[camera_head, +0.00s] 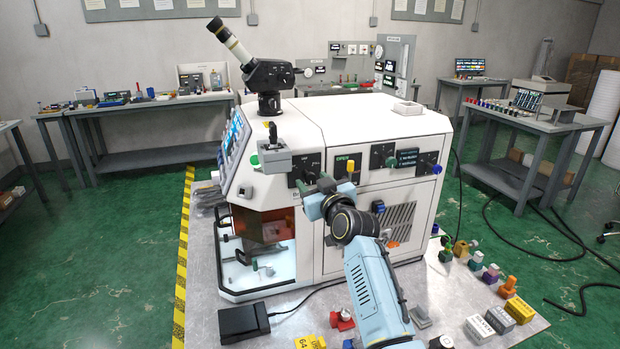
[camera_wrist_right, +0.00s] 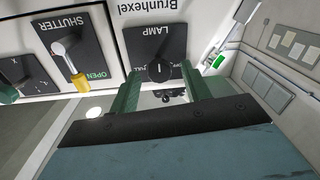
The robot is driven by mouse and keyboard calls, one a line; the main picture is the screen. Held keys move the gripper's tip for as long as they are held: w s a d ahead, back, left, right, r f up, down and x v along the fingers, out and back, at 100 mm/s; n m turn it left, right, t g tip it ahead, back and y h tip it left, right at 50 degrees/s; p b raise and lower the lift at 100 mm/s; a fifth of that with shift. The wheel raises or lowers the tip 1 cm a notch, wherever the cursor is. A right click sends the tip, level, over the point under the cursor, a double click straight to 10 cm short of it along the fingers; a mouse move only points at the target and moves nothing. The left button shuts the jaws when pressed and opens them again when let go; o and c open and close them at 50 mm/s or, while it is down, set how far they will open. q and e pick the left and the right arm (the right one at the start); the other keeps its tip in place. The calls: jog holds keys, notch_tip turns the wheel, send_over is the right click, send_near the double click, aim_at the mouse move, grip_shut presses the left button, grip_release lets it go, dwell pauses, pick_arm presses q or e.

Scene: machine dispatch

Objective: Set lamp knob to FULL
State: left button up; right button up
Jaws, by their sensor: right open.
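The lamp knob (camera_wrist_right: 160,67) is a round black knob on a black plate marked LAMP, upside down in the wrist view. A FULL mark shows at its left in that view, and a pale pointer line runs roughly upright on it. In the head view the lamp plate (camera_head: 301,169) is on the machine's front, partly covered by my gripper. My right gripper (camera_head: 312,184) is open in front of it. Its green fingers (camera_wrist_right: 163,88) stand on either side of the knob; I cannot tell whether they touch it. My left gripper is not in view.
The shutter lever (camera_wrist_right: 80,80) with its yellow tip sits beside the lamp plate, close to one finger. A joystick block (camera_head: 275,160) sits on the machine's left corner. Other knobs (camera_head: 382,155) are further right. Several small parts lie on the bench's right side.

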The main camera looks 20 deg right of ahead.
jog(key=shift+w+a, duration=0.1)
jog(key=shift+w, duration=1.3)
jog(key=c, duration=1)
